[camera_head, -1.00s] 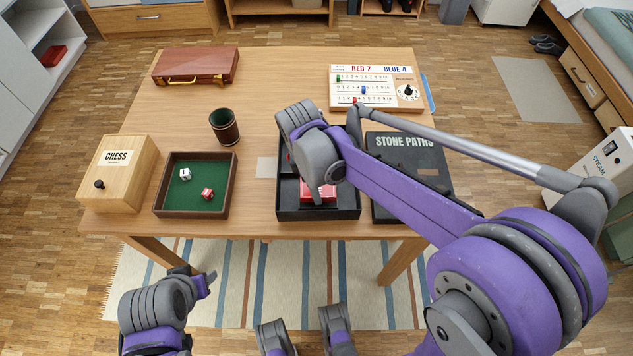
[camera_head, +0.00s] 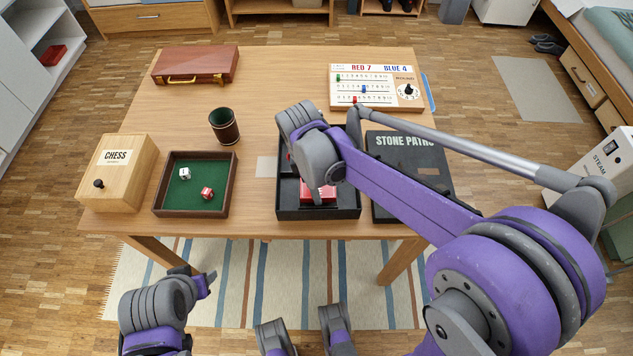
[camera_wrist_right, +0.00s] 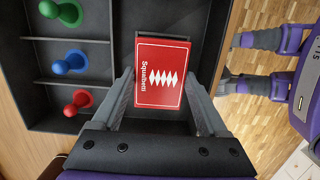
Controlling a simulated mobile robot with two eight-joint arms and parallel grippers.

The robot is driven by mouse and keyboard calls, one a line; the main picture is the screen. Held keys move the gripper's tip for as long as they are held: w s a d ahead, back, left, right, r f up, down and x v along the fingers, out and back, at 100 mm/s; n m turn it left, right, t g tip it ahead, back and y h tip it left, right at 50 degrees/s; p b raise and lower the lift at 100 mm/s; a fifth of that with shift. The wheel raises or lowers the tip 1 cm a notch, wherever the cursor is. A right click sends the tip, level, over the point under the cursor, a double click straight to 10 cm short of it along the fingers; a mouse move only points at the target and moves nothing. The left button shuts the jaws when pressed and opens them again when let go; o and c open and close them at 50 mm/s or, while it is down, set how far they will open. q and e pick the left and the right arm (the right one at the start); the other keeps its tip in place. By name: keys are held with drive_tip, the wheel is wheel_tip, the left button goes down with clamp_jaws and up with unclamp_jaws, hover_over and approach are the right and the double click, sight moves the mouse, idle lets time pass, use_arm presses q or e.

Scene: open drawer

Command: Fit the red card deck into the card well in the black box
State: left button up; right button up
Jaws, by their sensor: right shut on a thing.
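The red card deck (camera_wrist_right: 162,74), with white lettering and a white diamond pattern, is between the two fingers of my right gripper (camera_wrist_right: 160,78), which is shut on it. It also shows in the head view (camera_head: 319,194), partly hidden by my right wrist. The deck is over or in the near part of the black box (camera_head: 348,213). A dark raised edge shows along one end of the deck in the wrist view; I cannot tell how deep the deck sits in the card well. My left arm (camera_head: 160,303) is low at the bottom left, its fingers unclear.
Blue, green and red pegs (camera_wrist_right: 76,61) lie in side compartments of the box. Left of it is a green dice tray (camera_head: 226,205); right is the Stone Paths box (camera_head: 385,210). A dice cup (camera_head: 224,127), chess box (camera_head: 118,172) and scoreboard (camera_head: 378,88) stand on the table.

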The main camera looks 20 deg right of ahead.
drive_tip(key=shift+f+b, duration=0.65)
drive_tip(key=shift+f, duration=0.35)
drive_tip(key=o, duration=1.5)
drive_tip(key=shift+c, duration=0.2)
drive_tip(key=r, duration=0.3)
drive_tip(key=a+r+p, duration=0.1)
drive_tip(key=r, duration=0.6)
drive_tip(key=shift+w+a+r+p, duration=0.2)
drive_tip(key=shift+a+r+p, duration=0.05)
drive_tip(key=shift+r+p, duration=0.15)
drive_tip(key=s+d+r+m+t+p, duration=0.1)
drive_tip(key=s+d+m+t+p, duration=0.2)
drive_tip(key=s+m, duration=0.4)
drive_tip(key=s+d+r+m+t+y+p, duration=0.1)
drive_tip(key=s+d+r+m+t+p, duration=0.1)
drive_tip(key=s+d+m+p, duration=0.2)
drive_tip(key=s+m+p, duration=0.2)
drive_tip(key=s+m, duration=0.1)
drive_tip(key=m, duration=0.1)
drive_tip(key=shift+d+r+t+y, duration=0.2)
drive_tip(key=shift+d+t+y, duration=0.1)
drive_tip(key=shift+t, duration=0.1)
drive_tip(key=shift+s, duration=0.1)
drive_tip(key=shift+c, duration=0.3)
